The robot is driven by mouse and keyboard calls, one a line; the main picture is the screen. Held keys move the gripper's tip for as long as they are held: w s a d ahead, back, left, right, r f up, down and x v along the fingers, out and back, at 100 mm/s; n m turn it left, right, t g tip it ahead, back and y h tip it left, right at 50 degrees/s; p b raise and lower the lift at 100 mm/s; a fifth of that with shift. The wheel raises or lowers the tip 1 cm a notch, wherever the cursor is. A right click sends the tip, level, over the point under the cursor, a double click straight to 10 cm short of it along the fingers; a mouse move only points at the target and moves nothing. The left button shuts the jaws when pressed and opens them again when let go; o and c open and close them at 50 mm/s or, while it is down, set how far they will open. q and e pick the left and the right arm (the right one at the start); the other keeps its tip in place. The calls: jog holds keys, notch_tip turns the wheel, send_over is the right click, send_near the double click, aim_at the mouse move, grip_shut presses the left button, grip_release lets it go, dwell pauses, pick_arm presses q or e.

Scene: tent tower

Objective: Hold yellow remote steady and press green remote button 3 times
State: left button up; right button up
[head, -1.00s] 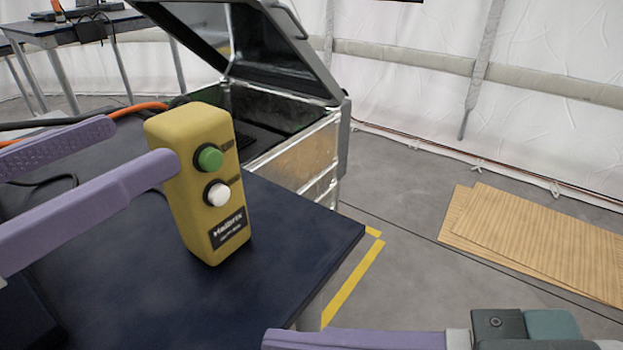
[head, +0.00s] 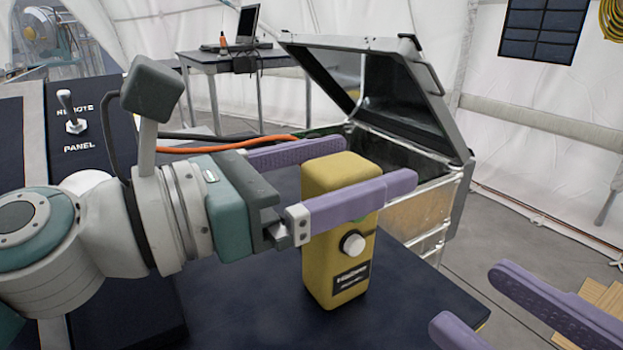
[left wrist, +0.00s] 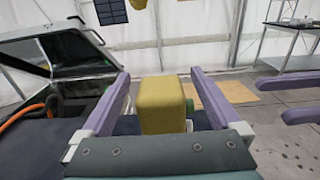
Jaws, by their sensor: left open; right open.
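The yellow remote (head: 325,250) stands upright on the dark table. Its white button (head: 353,243) shows on the front. The green button (head: 358,219) is almost wholly hidden behind a finger of my left gripper (head: 378,165). That gripper is open, with one purple finger in front of the remote and one behind it. In the left wrist view, the remote (left wrist: 162,100) sits between the open fingers, with gaps at both sides. The green button (left wrist: 189,106) shows there at its right edge. My right gripper (head: 468,296) is open and empty at lower right, apart from the remote.
An open metal case (head: 410,170) stands behind the table's right side. Black and orange cables (head: 235,144) run behind the remote. A panel with a lever (head: 75,127) is at left. The table (head: 430,310) is bare right of the remote.

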pick_arm(q)
jog(key=shift+x, duration=1.25)
grip_shut()
pick_arm(e)
grip_shut()
dwell(1.5)
